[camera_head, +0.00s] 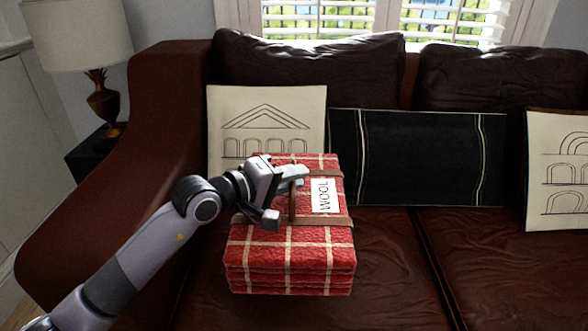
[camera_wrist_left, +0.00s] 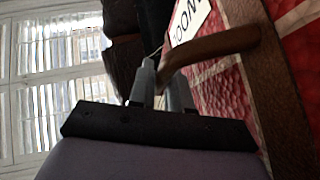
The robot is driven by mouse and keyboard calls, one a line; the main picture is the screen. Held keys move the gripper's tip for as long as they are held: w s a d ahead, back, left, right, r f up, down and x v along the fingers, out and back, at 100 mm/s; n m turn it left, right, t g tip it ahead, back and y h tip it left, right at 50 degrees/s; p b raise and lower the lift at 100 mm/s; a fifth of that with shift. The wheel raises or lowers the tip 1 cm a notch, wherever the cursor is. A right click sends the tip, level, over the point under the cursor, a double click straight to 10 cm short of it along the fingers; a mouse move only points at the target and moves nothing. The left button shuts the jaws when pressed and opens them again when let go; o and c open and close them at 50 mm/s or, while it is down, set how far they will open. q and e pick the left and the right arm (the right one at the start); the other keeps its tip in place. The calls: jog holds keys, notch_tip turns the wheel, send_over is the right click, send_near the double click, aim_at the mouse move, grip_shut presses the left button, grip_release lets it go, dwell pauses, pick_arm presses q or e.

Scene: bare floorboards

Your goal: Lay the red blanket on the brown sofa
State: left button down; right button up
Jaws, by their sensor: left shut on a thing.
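The red blanket (camera_head: 290,248) is a folded stack with cream checks, brown straps and a white WOOL label. It is at the left part of the brown sofa (camera_head: 385,265), in front of a cream cushion. Whether its underside touches the seat I cannot tell. My left gripper (camera_head: 287,195) is above the blanket's top, shut on the brown strap handle (camera_head: 293,203). In the left wrist view the handle (camera_wrist_left: 215,45) runs to the gripper (camera_wrist_left: 163,85), with the red blanket (camera_wrist_left: 215,90) beside it. My right gripper is not in view.
A cream cushion (camera_head: 266,112) and a black cushion (camera_head: 417,157) lean on the sofa's back; another cream cushion (camera_head: 556,170) is at right. The sofa's left arm (camera_head: 120,180) rises beside my left arm. A lamp (camera_head: 80,45) stands behind it. The seat right of the blanket is clear.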

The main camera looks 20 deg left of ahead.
pick_arm(q)
notch_tip(320, 180, down, 8)
jog(key=shift+r+b, duration=0.1)
jog(key=shift+b, duration=1.1)
notch_tip(320, 180, down, 5)
jog(key=shift+f+b, duration=0.1)
jog(key=shift+b, duration=1)
jog(key=shift+f, duration=0.3)
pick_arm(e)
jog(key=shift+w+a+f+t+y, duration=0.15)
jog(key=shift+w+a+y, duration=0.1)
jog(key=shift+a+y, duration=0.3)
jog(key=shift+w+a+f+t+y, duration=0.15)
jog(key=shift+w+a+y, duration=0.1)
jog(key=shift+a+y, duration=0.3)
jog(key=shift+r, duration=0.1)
pick_arm(q)
jog(key=c, duration=1.2)
grip_release()
jog(key=shift+f, duration=0.3)
jog(key=shift+o, duration=0.6)
